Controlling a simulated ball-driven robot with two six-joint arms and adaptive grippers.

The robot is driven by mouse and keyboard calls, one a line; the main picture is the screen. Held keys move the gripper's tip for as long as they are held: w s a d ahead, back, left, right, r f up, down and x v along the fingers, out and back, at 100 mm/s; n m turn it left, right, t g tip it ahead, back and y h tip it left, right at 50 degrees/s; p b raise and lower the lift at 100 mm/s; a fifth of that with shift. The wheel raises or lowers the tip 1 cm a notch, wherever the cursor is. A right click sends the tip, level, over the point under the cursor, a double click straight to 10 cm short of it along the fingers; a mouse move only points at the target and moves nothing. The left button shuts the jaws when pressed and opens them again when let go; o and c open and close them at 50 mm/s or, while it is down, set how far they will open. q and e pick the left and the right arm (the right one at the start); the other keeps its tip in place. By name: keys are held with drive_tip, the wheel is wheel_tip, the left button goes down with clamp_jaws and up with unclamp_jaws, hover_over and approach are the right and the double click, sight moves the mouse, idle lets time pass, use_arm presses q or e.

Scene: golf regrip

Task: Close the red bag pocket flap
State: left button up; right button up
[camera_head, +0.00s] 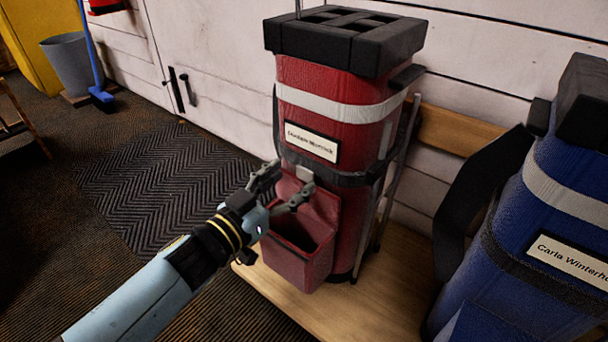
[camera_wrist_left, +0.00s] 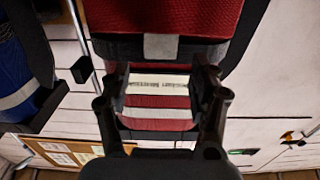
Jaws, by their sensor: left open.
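The red golf bag (camera_head: 335,110) stands upright with a white band and a name plate (camera_head: 312,142). Its front pocket (camera_head: 299,262) is open at the top, with a dark inside. The pocket flap (camera_head: 321,206) is raised, leaning up against the bag front below the black strap; a light grey tab (camera_head: 304,173) shows at its top. My left gripper (camera_head: 283,186) is open and empty, its fingers spread just in front of the flap's upper part. In the left wrist view the gripper (camera_wrist_left: 163,80) frames the bag's name plate, and the grey tab (camera_wrist_left: 160,47) shows above it. Contact with the flap cannot be told.
A blue golf bag (camera_head: 540,230) with a black strap stands at the right. Both bags are on a wooden platform (camera_head: 393,285) against a white plank wall. A grey bin (camera_head: 70,65) and a blue-handled tool (camera_head: 95,60) are at the far left.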

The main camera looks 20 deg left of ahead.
sight(304, 170)
use_arm(q)
drive_tip(key=shift+b+x, duration=0.35)
drive_tip(key=shift+x, duration=1.7)
clamp_jaws()
